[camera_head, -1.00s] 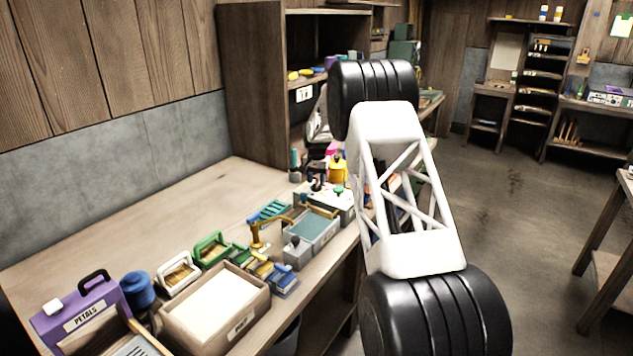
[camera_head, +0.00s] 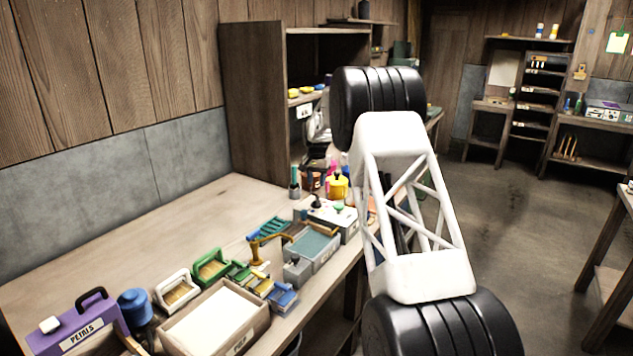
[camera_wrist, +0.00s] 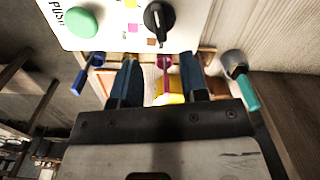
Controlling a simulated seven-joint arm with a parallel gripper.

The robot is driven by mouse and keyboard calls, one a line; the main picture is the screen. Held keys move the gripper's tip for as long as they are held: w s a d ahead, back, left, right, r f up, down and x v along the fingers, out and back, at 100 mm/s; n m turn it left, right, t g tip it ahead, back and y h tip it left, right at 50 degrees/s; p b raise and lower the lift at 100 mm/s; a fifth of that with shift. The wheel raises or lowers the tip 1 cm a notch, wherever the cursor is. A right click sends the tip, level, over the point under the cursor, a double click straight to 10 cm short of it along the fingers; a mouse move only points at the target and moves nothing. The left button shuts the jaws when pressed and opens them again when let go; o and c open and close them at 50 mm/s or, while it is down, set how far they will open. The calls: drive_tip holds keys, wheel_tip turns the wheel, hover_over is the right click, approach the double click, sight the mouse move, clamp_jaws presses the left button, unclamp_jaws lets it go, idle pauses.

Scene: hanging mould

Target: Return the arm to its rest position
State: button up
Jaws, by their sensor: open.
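My gripper (camera_wrist: 158,78) shows in the wrist view with its two dark blue fingers apart and nothing held between them. A magenta-handled tool and part of a yellow pot (camera_wrist: 170,97) show behind the gap; I cannot tell the distance. A white panel (camera_wrist: 120,22) with a green button and a black knob lies beyond the fingertips. In the head view my arm's white lattice link (camera_head: 412,215) stands between two black joints at the right of the bench. My gripper does not show there.
The wooden bench (camera_head: 190,225) carries a purple petals box (camera_head: 80,335), a pulp tray (camera_head: 262,325), a grey basin (camera_head: 312,250) and a yellow pot (camera_head: 338,187). A shelf unit (camera_head: 250,100) stands behind. Bare floor (camera_head: 510,230) lies right of my arm.

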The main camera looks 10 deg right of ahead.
drive_tip(key=shift+s+r, duration=0.35)
drive_tip(key=shift+r, duration=0.05)
drive_tip(key=s+a+r+n, duration=0.1)
drive_tip(key=s+r, duration=0.5)
drive_tip(key=s, duration=0.5)
drive_tip(key=s+a+r+n+t, duration=0.1)
drive_tip(key=s+r, duration=0.6)
drive_tip(key=s, duration=0.5)
drive_tip(key=s+a+r+n, duration=0.1)
drive_tip(key=s+r, duration=0.5)
drive_tip(key=s, duration=0.5)
drive_tip(key=s+a+f+n, duration=0.1)
drive_tip(key=s+f, duration=0.2)
drive_tip(key=s, duration=1.7)
drive_tip(key=s+a+f+n+t, duration=0.1)
drive_tip(key=s+f+n, duration=0.1)
drive_tip(key=s, duration=1.8)
drive_tip(key=shift+s+f+t, duration=0.3)
drive_tip(key=shift+f, duration=0.25)
